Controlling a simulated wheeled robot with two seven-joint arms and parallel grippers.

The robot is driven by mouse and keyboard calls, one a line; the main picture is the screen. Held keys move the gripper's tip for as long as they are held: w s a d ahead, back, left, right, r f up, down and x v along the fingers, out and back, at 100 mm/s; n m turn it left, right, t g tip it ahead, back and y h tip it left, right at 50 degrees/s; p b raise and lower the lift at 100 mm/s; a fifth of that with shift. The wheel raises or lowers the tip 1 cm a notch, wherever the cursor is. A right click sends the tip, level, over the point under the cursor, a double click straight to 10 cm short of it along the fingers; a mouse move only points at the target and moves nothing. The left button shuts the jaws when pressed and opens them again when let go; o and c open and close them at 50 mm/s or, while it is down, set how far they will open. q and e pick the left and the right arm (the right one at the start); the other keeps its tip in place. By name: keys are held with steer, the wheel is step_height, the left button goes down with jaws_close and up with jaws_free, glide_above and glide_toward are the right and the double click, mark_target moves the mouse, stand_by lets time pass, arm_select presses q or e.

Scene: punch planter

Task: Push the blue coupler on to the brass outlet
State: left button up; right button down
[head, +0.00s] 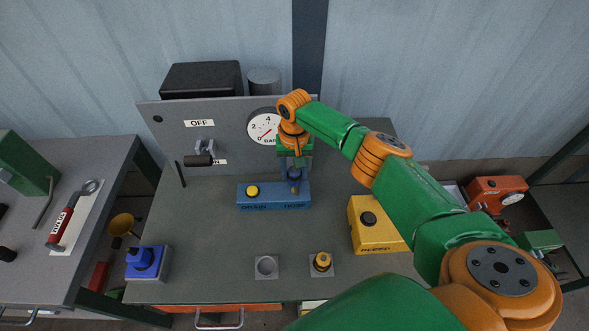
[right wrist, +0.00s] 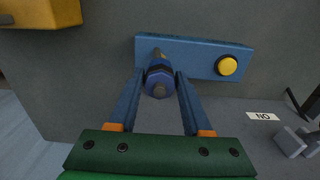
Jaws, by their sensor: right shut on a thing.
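The blue coupler (right wrist: 160,80) is a short round piece with a dark band, between the fingertips of my right gripper (right wrist: 160,84). My right gripper is shut on it; in the head view this gripper (head: 295,172) hangs over the right part of the blue block (head: 272,203). In the right wrist view a brownish stub (right wrist: 159,53), probably the brass outlet, shows just past the coupler at the block's end. The coupler lines up closely with it; I cannot tell how far it is seated. The left gripper is not in view.
A yellow button (head: 252,190) is on the block's left. Behind stands a grey panel with a gauge (head: 263,127) and a black-handled lever (head: 199,160). A yellow box (head: 377,229) stands to the right. Two small square holders (head: 267,267) sit near the front edge. The table's middle is clear.

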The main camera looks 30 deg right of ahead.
steer(key=shift+f+b, duration=0.9)
steer(key=shift+f, duration=0.5)
steer(key=shift+c, duration=1.3)
jaws_free()
